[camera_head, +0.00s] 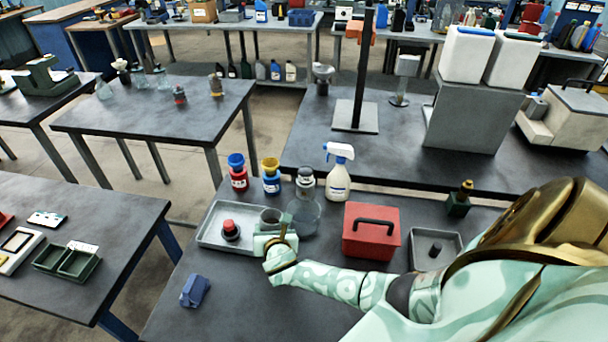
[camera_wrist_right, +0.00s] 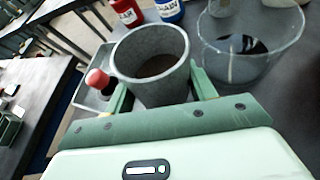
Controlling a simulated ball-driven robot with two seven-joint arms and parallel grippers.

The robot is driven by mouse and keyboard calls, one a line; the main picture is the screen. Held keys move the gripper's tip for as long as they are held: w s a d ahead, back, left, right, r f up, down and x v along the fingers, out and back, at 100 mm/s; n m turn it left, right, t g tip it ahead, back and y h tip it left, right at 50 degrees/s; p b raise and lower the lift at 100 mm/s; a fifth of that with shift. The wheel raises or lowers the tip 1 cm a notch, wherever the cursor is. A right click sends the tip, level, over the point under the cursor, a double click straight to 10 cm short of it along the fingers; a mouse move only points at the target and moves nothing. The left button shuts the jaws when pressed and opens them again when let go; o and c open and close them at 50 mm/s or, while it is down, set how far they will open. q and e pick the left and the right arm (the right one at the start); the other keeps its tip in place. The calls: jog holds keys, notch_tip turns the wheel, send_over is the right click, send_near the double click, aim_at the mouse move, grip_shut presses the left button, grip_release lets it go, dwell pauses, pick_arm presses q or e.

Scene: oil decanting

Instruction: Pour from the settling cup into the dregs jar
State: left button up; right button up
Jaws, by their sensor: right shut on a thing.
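My right gripper (camera_head: 270,238) is shut on a grey metal cup (camera_head: 271,215), which looks like the settling cup. In the right wrist view the cup (camera_wrist_right: 152,88) sits between the two green fingers, open at the top, with brownish-dark contents low inside. A wide clear glass vessel (camera_head: 303,218) stands just right of the cup; it also shows in the right wrist view (camera_wrist_right: 232,68), with a dark patch in or behind it. It may be the dregs jar; I read no label on it. The cup and glass look apart. My left gripper is not in view.
A grey tray (camera_head: 212,236) with a red-capped jar (camera_head: 231,231) lies left of the cup. Red and blue bottles (camera_head: 238,178), a lidded jar (camera_head: 305,181) and a spray bottle (camera_head: 338,178) stand behind. A red box (camera_head: 371,232) is at right. The front left of the table is mostly clear.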

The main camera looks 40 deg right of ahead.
aim_at(272, 210)
jog(key=shift+m+y, duration=0.7)
jog(key=shift+m, duration=0.1)
jog(key=r+p, duration=0.1)
jog(key=d+r+p, duration=0.1)
jog(key=r+p, duration=0.2)
jog(key=r, duration=0.1)
jog(key=shift+s+d+r+p, duration=0.1)
jog(key=shift+d+r+p, duration=0.1)
jog(key=shift+d+p, duration=0.2)
jog(key=shift+d+r+m+y+p, duration=0.3)
jog(key=shift+d+r+y+p, duration=0.1)
jog(key=shift+r+p, duration=0.2)
jog(key=shift+d, duration=0.1)
jog(key=shift+s+d+r+m+y, duration=0.1)
jog(key=shift+d+r+m+y, duration=0.1)
jog(key=shift+d+m+y, duration=0.35)
jog(key=shift+f+y+b, duration=0.25)
jog(key=shift+f+b, duration=0.05)
jog(key=shift+b, duration=0.15)
jog(key=shift+r+m+y, duration=0.15)
jog(key=shift+m+y, duration=0.35)
jog(key=shift+m, duration=0.15)
jog(key=shift+r+m+y, duration=0.2)
jog(key=shift+m+y, duration=0.1)
